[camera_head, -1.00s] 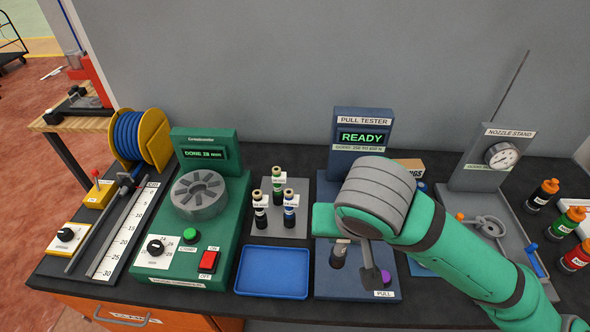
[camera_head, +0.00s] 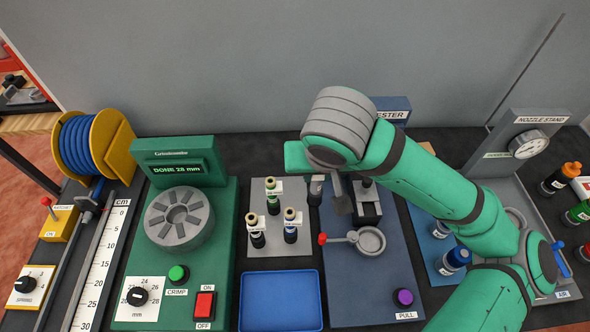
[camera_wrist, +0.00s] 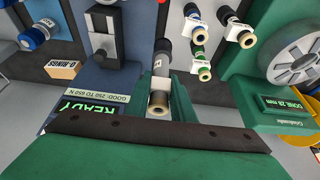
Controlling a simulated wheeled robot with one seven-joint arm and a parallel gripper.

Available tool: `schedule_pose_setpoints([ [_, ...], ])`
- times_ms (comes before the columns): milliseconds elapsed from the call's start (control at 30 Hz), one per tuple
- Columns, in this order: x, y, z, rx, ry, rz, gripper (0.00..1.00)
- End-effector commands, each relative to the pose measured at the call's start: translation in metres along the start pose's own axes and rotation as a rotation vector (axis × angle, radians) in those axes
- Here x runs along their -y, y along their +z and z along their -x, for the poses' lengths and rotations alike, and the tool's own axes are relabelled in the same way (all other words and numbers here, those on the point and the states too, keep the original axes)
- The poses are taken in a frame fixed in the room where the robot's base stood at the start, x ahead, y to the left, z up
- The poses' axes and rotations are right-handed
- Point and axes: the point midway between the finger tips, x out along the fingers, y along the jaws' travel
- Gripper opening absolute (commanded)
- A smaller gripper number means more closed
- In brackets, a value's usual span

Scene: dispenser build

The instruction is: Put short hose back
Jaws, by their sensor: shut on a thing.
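My gripper (camera_head: 328,188) is shut on a short dark hose (camera_head: 316,190), held between the hose board and the pull tester (camera_head: 377,270). In the wrist view the held hose (camera_wrist: 159,103) shows a cream ring end and a pale label; its far end is dark. Whether the held hose touches the board cannot be told.
An empty blue tray (camera_head: 281,302) lies in front of the board. The green crimper (camera_head: 148,268) stands to the left. The pull tester's red-tipped lever (camera_head: 337,239) sticks out near the board.

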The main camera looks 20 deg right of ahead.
Motion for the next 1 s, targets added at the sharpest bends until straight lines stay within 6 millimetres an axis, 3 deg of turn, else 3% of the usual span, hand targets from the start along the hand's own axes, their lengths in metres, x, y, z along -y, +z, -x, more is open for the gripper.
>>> schedule_pose_setpoints([
  [367, 0.021, -0.055, -0.062, 0.001, 0.003, 0.0, 0.0],
  [600, 0.03, -0.066, -0.105, 0.0, 0.0, 0.001, 0.0],
  [1000, 0.034, -0.068, -0.143, 0.0, 0.003, 0.001, 0.0],
])
